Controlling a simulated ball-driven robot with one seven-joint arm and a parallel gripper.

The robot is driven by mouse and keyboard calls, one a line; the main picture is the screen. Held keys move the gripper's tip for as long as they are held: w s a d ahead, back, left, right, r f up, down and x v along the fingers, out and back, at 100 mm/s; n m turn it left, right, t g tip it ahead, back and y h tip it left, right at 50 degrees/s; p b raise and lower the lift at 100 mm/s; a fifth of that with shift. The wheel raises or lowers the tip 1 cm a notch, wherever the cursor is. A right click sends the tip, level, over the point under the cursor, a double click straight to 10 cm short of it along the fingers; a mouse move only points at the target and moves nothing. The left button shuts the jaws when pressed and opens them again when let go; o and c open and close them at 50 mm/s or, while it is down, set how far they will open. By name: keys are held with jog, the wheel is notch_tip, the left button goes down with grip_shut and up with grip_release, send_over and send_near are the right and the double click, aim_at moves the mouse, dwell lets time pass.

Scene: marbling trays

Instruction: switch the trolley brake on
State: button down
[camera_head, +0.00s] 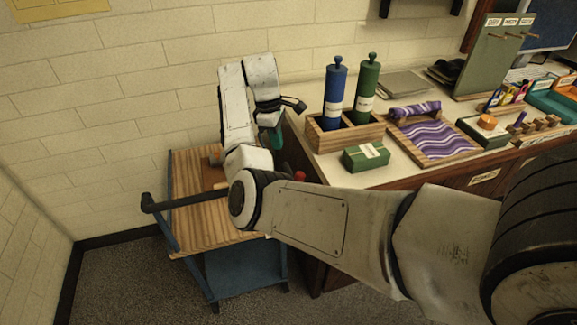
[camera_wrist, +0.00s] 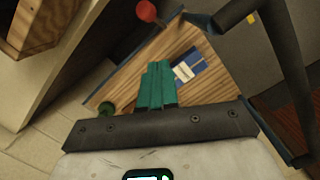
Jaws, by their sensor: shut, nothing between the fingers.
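The trolley (camera_head: 195,225) has a striped wooden top, a blue frame and a dark push handle (camera_head: 170,202). It stands left of the counter, and my arm hides part of it. A red ball knob on a stem (camera_wrist: 146,11), perhaps the brake lever, is at the trolley top's edge in the wrist view. A bit of red (camera_head: 299,176) also shows behind my arm in the head view. My gripper (camera_wrist: 158,68) has teal fingers, shut and empty, over the trolley top and apart from the knob. In the head view its fingers (camera_head: 273,139) are partly hidden by my arm.
A blue-and-white labelled item (camera_wrist: 188,66) and a round green thing (camera_wrist: 105,107) are on the trolley top. The counter (camera_head: 303,138) on the right holds a wooden rack (camera_head: 330,140) with blue and green bottles, a green box (camera_head: 366,158) and a purple-patterned tray (camera_head: 437,137).

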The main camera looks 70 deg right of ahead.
jog(key=s+d+f+n, duration=0.1)
jog(key=f+n, duration=0.2)
jog(key=f, duration=0.2)
jog(key=s+f+n+p, duration=0.1)
jog(key=s+f+n, duration=0.1)
jog(key=f, duration=0.4)
jog(key=shift+s+d+n, duration=0.3)
jog(key=shift+d+n, duration=0.05)
jog(key=shift+n, duration=0.25)
jog(key=shift+p, duration=0.3)
